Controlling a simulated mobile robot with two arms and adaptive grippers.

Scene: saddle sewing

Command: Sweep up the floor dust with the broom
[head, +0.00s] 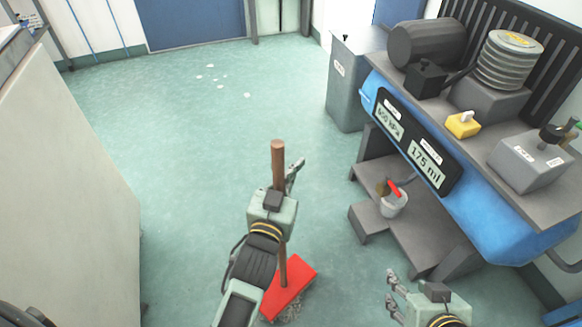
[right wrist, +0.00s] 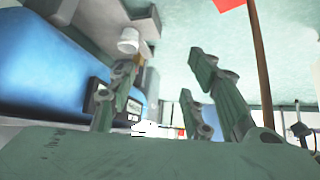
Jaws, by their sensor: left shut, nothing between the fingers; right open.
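The broom stands nearly upright, its brown handle (head: 278,160) passing behind my left arm and its red head (head: 290,287) on the floor. The handle (right wrist: 263,65) and part of the red head (right wrist: 229,4) also show in the right wrist view. My left gripper (head: 294,177) is shut beside the upper handle, apparently not holding it; whether they touch is unclear. My right gripper (head: 392,292) is open and empty, right of the broom; its spread fingers show in its wrist view (right wrist: 170,65). Pale dust flecks (head: 211,79) lie on the far floor. Greyish bits show at the red head's lower edge.
A blue machine bench (head: 470,190) with a dark step and a small bucket (head: 394,204) stands on the right. A grey bin (head: 345,95) stands behind it. A pale cabinet (head: 70,190) borders the left. The green floor (head: 190,140) between is open.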

